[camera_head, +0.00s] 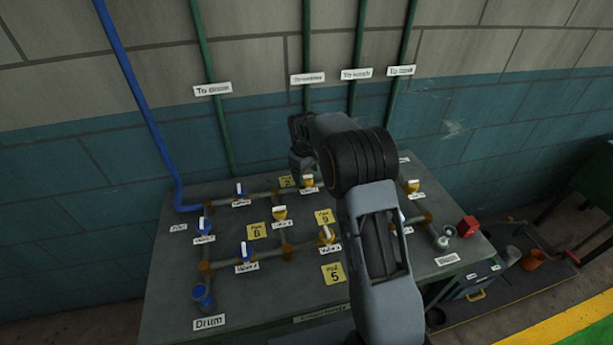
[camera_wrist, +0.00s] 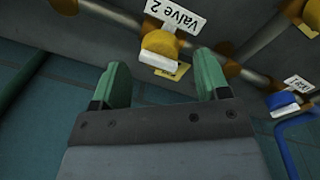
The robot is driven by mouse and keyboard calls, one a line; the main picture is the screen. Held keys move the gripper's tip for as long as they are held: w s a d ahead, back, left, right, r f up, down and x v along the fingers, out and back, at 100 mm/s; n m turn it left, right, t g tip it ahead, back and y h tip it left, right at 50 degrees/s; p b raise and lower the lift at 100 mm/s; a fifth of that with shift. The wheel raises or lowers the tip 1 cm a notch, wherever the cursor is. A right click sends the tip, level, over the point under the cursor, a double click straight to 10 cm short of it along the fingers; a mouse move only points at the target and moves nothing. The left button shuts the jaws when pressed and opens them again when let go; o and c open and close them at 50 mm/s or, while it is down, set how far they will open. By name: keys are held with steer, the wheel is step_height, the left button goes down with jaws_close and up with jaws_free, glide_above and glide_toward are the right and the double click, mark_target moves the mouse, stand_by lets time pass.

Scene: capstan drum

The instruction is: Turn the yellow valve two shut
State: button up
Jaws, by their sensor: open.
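In the head view the yellow valve (camera_head: 308,184) sits on the rear pipe run, just below my gripper (camera_head: 301,163). In the wrist view my gripper (camera_wrist: 163,62) has its two green fingers wide apart, one on each side of the knob in the picture, with nothing between them. I cannot tell whether a finger touches the valve.
The bench top (camera_head: 180,280) carries pipes with several blue-handled and yellow-handled valves. In the wrist view a blue valve (camera_wrist: 280,100) lies at the right and another yellow valve (camera_wrist: 296,12) at upper right. A red box (camera_head: 467,226) stands at the bench's right. The wall is behind.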

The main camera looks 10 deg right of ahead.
mark_target(307, 179)
steer(key=shift+d+f, duration=0.1)
steer(key=shift+f, duration=1.1)
steer(key=shift+c, duration=0.5)
steer(key=c, duration=0.8)
